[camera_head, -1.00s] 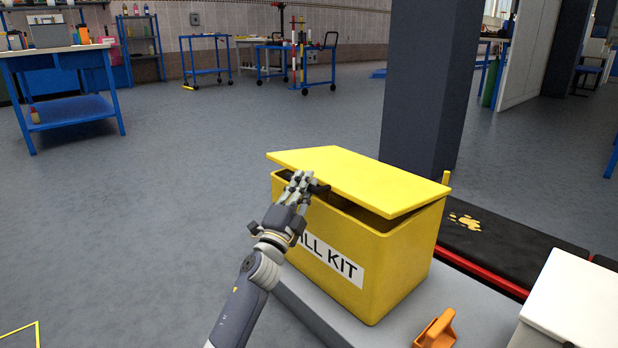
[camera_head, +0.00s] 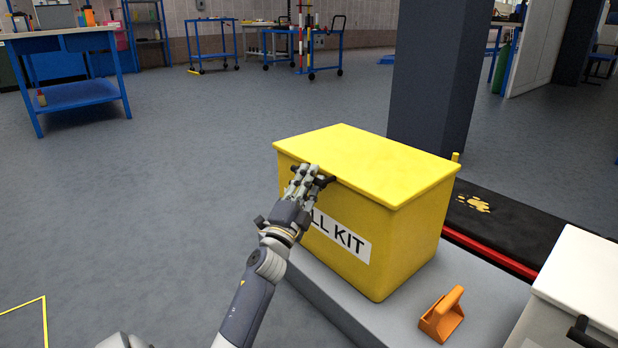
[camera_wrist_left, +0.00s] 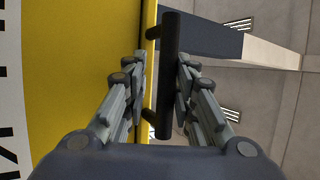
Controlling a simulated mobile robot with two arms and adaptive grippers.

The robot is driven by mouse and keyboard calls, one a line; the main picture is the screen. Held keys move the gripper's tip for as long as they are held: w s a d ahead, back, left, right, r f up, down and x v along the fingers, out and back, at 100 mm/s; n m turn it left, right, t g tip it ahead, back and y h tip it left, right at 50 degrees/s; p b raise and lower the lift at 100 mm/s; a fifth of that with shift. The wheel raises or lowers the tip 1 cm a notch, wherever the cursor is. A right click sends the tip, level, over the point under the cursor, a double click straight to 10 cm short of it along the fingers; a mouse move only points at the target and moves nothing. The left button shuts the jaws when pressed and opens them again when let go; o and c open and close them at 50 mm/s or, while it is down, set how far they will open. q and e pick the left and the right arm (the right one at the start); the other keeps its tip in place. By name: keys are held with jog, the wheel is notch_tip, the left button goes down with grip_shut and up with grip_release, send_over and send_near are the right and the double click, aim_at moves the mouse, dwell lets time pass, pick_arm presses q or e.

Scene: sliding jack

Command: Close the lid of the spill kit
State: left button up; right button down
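The yellow spill kit box (camera_head: 415,235) stands on a grey platform, with a white label on its front. Its yellow lid (camera_head: 370,163) lies level on the box, with no gap showing along the rim. My left gripper (camera_head: 312,175) is at the lid's front edge, around the black handle. In the left wrist view the handle (camera_wrist_left: 167,75) lies between the two fingers. The right finger is close to it, and a gap shows on the left, so the gripper looks partly open. My right gripper is not in view.
An orange wedge-shaped item (camera_head: 441,315) lies on the grey platform (camera_head: 480,300) right of the box. A white case (camera_head: 585,275) stands at the right edge. A dark pillar (camera_head: 435,75) rises behind. The floor (camera_head: 170,190) at left is clear.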

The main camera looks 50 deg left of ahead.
pick_arm(q)
jog(key=shift+r, duration=0.1)
jog(key=shift+r, duration=0.2)
notch_tip(320, 180, up, 10)
jog(key=shift+f, duration=0.25)
dwell(0.3)
